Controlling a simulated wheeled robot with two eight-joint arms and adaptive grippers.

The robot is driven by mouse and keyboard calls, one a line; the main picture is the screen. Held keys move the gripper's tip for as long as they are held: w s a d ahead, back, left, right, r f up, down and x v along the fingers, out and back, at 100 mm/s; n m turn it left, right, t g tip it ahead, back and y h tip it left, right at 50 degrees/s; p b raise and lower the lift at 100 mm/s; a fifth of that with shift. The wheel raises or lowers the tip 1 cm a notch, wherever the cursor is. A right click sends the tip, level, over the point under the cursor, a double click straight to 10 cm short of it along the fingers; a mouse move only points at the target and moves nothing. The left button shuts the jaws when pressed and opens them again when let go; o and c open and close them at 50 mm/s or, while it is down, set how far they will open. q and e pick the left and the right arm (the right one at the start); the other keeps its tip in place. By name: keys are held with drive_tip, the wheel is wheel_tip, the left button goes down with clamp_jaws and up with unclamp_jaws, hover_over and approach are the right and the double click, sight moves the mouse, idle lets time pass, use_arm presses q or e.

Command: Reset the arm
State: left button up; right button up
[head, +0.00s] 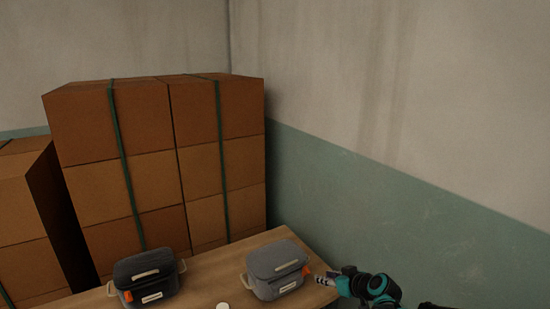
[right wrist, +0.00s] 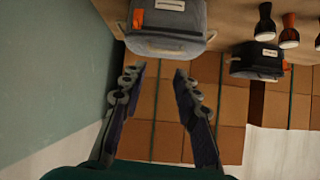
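My right gripper (head: 327,279) is at the lower right of the head view, beside the right side of a grey lidded case (head: 277,268). In the right wrist view my right gripper (right wrist: 158,71) has its two fingers spread, with nothing between them. The grey case (right wrist: 165,22) is beyond the fingertips there; I cannot tell whether they touch. My left gripper is not in view.
A black case (head: 147,278) stands on the wooden table (head: 205,283) left of the grey one. Goblet drums (right wrist: 289,32), black and orange, show in the right wrist view. Stacked cardboard boxes (head: 120,160) stand behind the table. A wall (head: 400,190) is at the right.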

drive_tip(key=s+a+r+m+g+h, duration=0.1)
drive_tip(key=s+r, duration=0.2)
drive_tip(key=s, duration=0.2)
drive_tip(key=s+a+r, duration=0.1)
drive_tip(key=s+r, duration=0.2)
drive_tip(key=s, duration=0.2)
drive_tip(key=s+d+f+m+g+h, duration=0.1)
drive_tip(key=s+d+m+h, duration=0.1)
drive_tip(key=s, duration=2.2)
drive_tip(key=shift+d+f+m+g+h, duration=0.2)
drive_tip(key=shift+f+m+g+h, duration=0.1)
drive_tip(key=shift+m+h, duration=0.75)
drive_tip(key=shift+r, duration=0.1)
